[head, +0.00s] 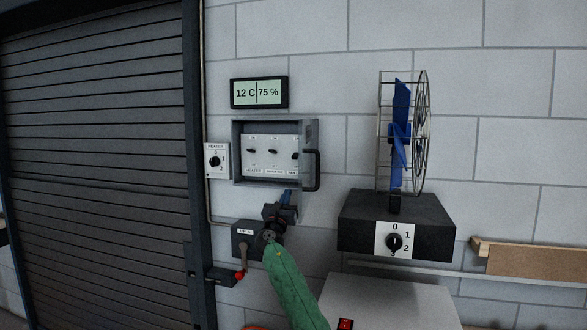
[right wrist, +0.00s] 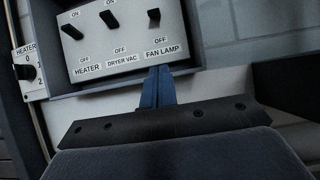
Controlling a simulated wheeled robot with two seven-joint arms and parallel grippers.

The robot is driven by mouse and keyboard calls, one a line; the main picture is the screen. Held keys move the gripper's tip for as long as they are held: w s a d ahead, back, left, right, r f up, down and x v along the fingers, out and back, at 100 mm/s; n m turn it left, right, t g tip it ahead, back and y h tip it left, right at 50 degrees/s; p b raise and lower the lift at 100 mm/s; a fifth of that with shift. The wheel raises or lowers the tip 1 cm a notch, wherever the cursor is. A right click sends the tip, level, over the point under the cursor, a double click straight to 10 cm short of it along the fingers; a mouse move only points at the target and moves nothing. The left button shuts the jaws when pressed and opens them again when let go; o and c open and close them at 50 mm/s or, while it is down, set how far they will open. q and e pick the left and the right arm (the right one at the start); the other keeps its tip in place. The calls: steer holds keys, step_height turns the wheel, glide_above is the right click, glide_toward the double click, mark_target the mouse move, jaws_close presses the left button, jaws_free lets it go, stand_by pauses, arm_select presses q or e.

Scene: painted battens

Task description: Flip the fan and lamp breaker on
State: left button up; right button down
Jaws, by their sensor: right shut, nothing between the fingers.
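The breaker box (head: 236,160) hangs open on the wall, with a row of three black toggles on its white panel (right wrist: 135,42). In the right wrist view the fan and lamp toggle (right wrist: 153,14) is rightmost, above the "OFF" and "FAN LAMP" labels. I cannot tell surely which way it is thrown. My right gripper (head: 288,198) is shut and empty, just below the box. Its blue fingertips (right wrist: 158,72) lie just below the "FAN LAMP" label in the picture, apart from the toggle. My left gripper is not in view.
The heater toggle (right wrist: 73,30) and dryer vac toggle (right wrist: 109,19) are left of the fan and lamp one. The box door with its handle (head: 316,170) stands open on the right. A caged blue fan (head: 400,135) stands farther right. A lever box (head: 243,240) is below.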

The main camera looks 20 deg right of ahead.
mark_target(294, 188)
steer(key=shift+w, duration=0.1)
steer(key=b+x, duration=0.1)
steer(key=x, duration=0.8)
steer(key=shift+w+d+r+b, duration=0.2)
steer(key=shift+w+b, duration=0.05)
steer(key=shift+b, duration=0.15)
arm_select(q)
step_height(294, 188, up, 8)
arm_select(e)
steer(key=shift+w+r, duration=0.1)
steer(key=shift+r, duration=0.2)
steer(key=r+p, duration=0.1)
steer(key=s+r+p, duration=0.1)
steer(key=r+p, duration=0.1)
steer(key=shift+a, duration=0.25)
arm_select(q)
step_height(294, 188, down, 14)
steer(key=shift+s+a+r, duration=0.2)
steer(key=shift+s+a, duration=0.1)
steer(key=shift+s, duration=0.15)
arm_select(e)
steer(key=shift+r, duration=0.15)
